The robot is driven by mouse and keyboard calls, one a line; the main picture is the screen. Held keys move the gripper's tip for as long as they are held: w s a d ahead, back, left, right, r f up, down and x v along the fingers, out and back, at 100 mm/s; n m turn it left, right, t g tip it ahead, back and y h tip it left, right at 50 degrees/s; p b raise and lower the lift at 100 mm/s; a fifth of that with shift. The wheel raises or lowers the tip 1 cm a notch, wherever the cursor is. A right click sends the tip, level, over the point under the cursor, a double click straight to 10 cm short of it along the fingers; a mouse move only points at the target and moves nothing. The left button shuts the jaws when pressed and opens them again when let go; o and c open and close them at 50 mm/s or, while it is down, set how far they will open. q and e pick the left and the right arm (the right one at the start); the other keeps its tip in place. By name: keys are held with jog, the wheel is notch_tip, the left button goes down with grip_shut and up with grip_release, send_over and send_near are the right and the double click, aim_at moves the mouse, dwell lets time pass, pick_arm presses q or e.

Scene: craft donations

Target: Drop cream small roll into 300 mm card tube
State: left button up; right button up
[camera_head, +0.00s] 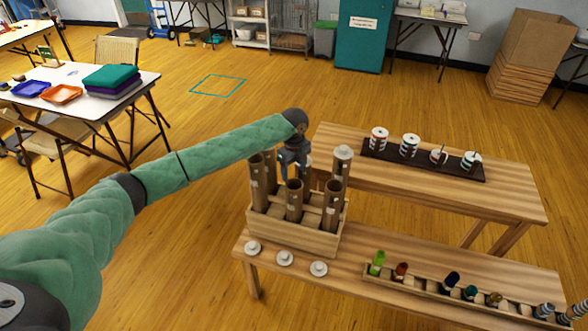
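Several brown card tubes stand upright in a wooden crate (292,236). They include a front middle tube (294,203), a front right tube (331,207), a left tube (258,188) and a back right tube (340,172) topped by a pale cap. I cannot tell which one is the 300 mm tube. My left gripper (291,174) points down among the tube tops, just behind the front middle tube. Its fingertips are small and partly hidden, so its opening does not show. I cannot make out a cream small roll. My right gripper is out of view.
Three pale lids (285,258) lie in front of the crate. A long wooden rack (425,287) holds several coloured rolls to the right. A dark tray (422,165) with striped spools lies on the rear bench (500,196). Much of the rear bench is bare.

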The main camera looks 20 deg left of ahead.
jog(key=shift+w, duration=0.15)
pick_arm(q)
notch_tip(320, 180, up, 8)
jog(key=b, duration=0.2)
jog(key=shift+b, duration=0.35)
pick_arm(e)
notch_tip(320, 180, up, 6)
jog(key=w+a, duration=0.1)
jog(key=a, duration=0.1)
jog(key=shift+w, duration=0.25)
pick_arm(q)
jog(key=shift+f, duration=0.15)
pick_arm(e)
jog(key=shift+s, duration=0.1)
